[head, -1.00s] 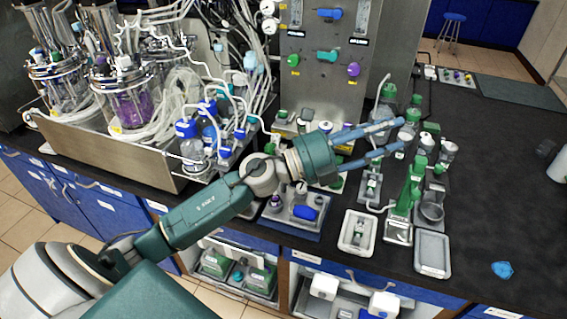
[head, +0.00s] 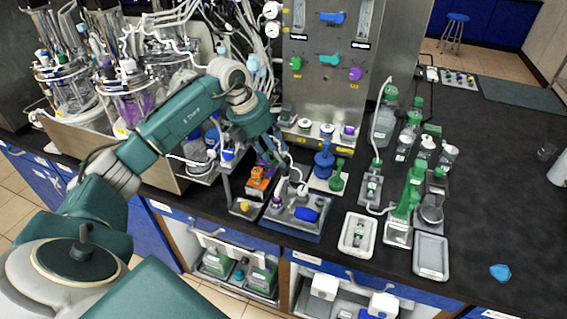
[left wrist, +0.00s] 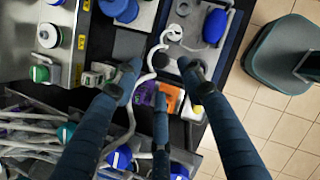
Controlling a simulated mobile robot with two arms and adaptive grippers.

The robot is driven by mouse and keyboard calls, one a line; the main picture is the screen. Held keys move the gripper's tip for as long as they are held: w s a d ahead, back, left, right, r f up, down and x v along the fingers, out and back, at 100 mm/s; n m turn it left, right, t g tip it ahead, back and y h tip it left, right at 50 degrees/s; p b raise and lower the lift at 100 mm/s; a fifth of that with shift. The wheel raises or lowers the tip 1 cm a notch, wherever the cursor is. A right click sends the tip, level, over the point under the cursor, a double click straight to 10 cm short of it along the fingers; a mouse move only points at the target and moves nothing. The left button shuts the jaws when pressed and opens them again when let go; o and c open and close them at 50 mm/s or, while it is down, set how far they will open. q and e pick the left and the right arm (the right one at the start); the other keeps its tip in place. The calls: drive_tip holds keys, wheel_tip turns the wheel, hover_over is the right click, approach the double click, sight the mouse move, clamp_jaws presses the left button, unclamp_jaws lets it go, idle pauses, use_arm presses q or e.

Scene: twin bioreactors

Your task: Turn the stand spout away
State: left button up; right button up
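A grey tray with a blue edge (head: 287,226) stands near the bench front. On it are a blue rounded piece (head: 306,214) and a small upright with a pale curved spout (head: 302,188). In the left wrist view the white spout (left wrist: 172,38) curves beside the blue piece (left wrist: 214,27), and a white tube runs down from near it. My left gripper (head: 273,160) points down just behind and left of the tray. In the left wrist view its fingers (left wrist: 160,78) are spread with nothing between them, the tips near the tray's edge. My right gripper is not in view.
An orange item (head: 259,180) sits left of the tray. A blue knobbed piece (head: 324,163) and a green one (head: 338,178) stand behind it. The right bench (head: 500,190) is mostly clear.

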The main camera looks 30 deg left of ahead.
sight(281, 181)
use_arm(q)
drive_tip(key=p+x, duration=0.1)
drive_tip(key=x, duration=0.5)
drive_tip(key=shift+w+f+p, duration=0.1)
drive_tip(key=shift+f+p, duration=0.15)
drive_tip(key=shift+p, duration=0.05)
drive_tip(key=shift+c, duration=0.2)
clamp_jaws()
